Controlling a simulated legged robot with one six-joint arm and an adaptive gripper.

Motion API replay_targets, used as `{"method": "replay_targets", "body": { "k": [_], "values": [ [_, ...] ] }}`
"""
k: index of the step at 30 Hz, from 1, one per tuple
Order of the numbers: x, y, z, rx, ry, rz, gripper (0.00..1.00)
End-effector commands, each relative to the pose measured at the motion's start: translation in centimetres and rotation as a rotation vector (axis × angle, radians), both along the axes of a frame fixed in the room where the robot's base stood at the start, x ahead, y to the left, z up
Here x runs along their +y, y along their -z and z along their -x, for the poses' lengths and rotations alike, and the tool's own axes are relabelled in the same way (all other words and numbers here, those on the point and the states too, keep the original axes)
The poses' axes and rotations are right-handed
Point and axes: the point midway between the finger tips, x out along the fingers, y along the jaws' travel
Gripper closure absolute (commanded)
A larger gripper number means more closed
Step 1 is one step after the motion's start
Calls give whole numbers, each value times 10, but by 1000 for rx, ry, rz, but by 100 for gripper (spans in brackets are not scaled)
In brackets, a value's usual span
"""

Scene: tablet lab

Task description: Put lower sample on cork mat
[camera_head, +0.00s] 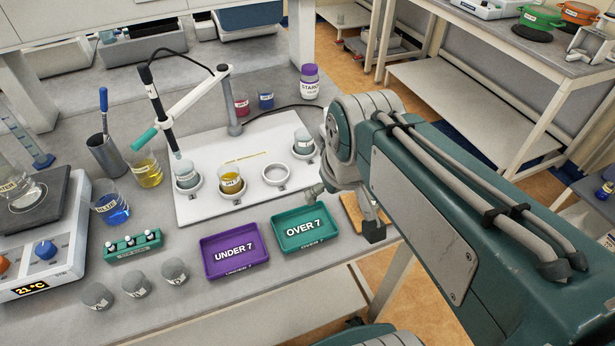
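The cork mat (352,207) lies at the table's right front edge, right of the teal tray, partly hidden behind my gripper. My gripper (372,230) hangs over or beside the mat; its fingers are small and partly covered by my arm, so its opening does not show clearly. A white board (240,150) has several ring holders. One ring (276,173) is empty. Which sample is "lower" I cannot tell.
A purple UNDER 7 tray (234,252) and a teal OVER 7 tray (304,229) are empty in front. Several grey-lidded jars (134,283) stand at front left. A probe stand (232,115) rises from the board, its probe (158,105) over the left sample. Beakers (112,208) stand left.

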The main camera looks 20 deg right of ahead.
Motion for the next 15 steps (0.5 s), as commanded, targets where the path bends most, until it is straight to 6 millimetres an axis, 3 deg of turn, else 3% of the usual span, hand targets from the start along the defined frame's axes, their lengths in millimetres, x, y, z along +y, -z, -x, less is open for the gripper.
{"method": "replay_targets", "body": {
  "k": [6, 15],
  "values": [
    [26, 1, 26, -103, 21, -43, 0],
    [33, 4, 34, -134, 34, -63, 0]
  ]
}}
